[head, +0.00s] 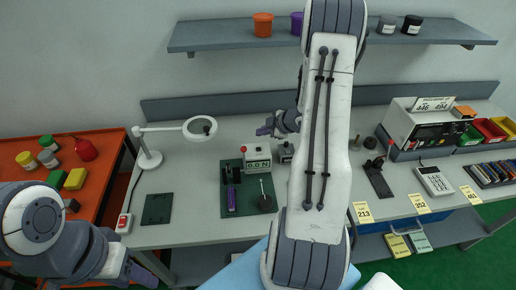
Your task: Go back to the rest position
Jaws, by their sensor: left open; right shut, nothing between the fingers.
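My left gripper (148,270) is at the lower left, low in front of the bench's front edge. It is open and holds nothing that I can see. My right gripper (266,128) is over the back of the bench, above and beside the force gauge reading 0.0 N (257,163). It is shut and empty. My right arm crosses the middle of the picture and hides part of the bench behind it. A dark green mat (232,202) under the gauge carries a purple strip (231,200) and a small round stand (266,203).
A magnifier lamp (150,158) stands on the bench's left. An orange side table (99,196) with jars and blocks is close to my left arm. A shelf (225,39) hangs above. An instrument box (420,125) and a calculator (433,180) are at the right.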

